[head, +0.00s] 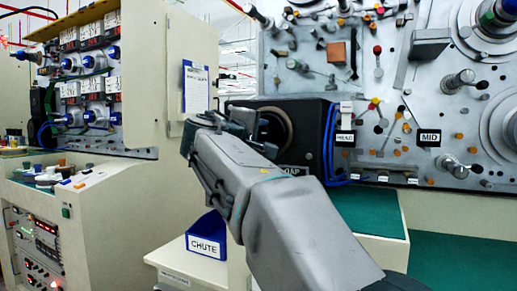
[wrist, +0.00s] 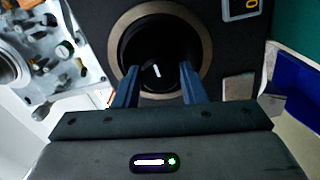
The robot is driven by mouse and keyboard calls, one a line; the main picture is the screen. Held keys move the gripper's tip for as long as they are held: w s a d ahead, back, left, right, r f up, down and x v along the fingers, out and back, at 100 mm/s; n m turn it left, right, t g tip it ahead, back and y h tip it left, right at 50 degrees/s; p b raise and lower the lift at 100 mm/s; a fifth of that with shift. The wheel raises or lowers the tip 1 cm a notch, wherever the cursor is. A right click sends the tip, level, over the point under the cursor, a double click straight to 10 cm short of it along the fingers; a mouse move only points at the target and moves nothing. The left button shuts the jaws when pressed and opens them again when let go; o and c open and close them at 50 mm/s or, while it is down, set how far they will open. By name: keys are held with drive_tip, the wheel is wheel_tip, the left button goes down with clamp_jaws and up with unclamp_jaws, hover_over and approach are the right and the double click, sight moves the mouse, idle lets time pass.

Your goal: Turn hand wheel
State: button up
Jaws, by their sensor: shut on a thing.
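The hand wheel is a dark round part with a short white mark (wrist: 156,71), set inside a tan ring (wrist: 201,48) on a black panel box. In the wrist view my gripper (wrist: 160,80) has one blue-grey finger on each side of the wheel and is shut on it. In the head view my gripper (head: 262,134) reaches the front of the black box (head: 309,125) and hides part of the ring and wheel. The exact finger contact is too dark to see.
A cream cabinet with a hanging clipboard (head: 196,87) stands left of my arm. A blue bin marked CHUTE (head: 207,237) sits below. A grey panel with spindles and levers (head: 393,65) rises at right, above a green surface (head: 366,212). Blue cables (head: 327,141) run beside the box.

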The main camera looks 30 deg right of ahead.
drive_tip(key=shift+f+m+b, duration=0.15)
drive_tip(key=shift+m+b, duration=1.05)
drive_tip(key=shift+m, duration=0.4)
drive_tip(key=o, duration=1)
drive_tip(key=shift+s+a, duration=0.1)
drive_tip(key=p+v, duration=0.1)
drive_tip(key=v, duration=1.2)
drive_tip(key=shift+s+a, duration=0.2)
drive_tip(key=shift+w+p, duration=0.1)
drive_tip(key=shift+p, duration=0.45)
